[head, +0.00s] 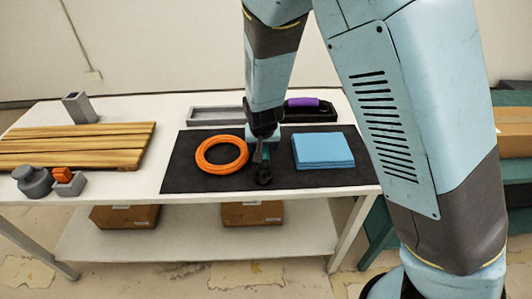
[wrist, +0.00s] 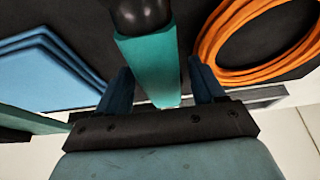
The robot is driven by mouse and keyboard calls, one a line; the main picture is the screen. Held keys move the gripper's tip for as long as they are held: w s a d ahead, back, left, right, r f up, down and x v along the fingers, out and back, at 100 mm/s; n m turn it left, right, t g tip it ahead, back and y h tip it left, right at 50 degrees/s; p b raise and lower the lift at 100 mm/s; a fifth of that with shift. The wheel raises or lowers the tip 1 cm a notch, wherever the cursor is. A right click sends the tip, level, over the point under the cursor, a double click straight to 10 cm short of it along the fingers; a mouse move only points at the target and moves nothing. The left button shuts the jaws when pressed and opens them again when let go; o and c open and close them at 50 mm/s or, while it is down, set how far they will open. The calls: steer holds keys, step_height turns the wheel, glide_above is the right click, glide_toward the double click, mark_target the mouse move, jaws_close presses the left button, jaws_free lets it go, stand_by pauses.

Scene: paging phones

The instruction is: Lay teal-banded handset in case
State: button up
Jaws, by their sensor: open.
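The teal-banded handset lies on the black mat (head: 205,183). Its dark end (head: 263,178) shows just below my gripper in the head view. In the wrist view its teal band (wrist: 148,62) lies between the fingers of my gripper (wrist: 162,76). The fingers are open, one on each side of the band, with gaps visible. My gripper hides most of the handset in the head view. At the back of the table stand a long grey open tray (head: 215,122), which looks empty, and a black tray (head: 322,115) holding a purple-banded handset (head: 303,102).
An orange coil (head: 206,166) lies left of my gripper and a stack of folded blue cloths (head: 322,151) lies right. Wooden slats (head: 70,146), a grey block (head: 78,107) and grey parts (head: 32,180) stand on the left of the white table.

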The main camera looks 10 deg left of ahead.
stand_by(0.3)
steer(key=c, duration=1.2)
jaws_close()
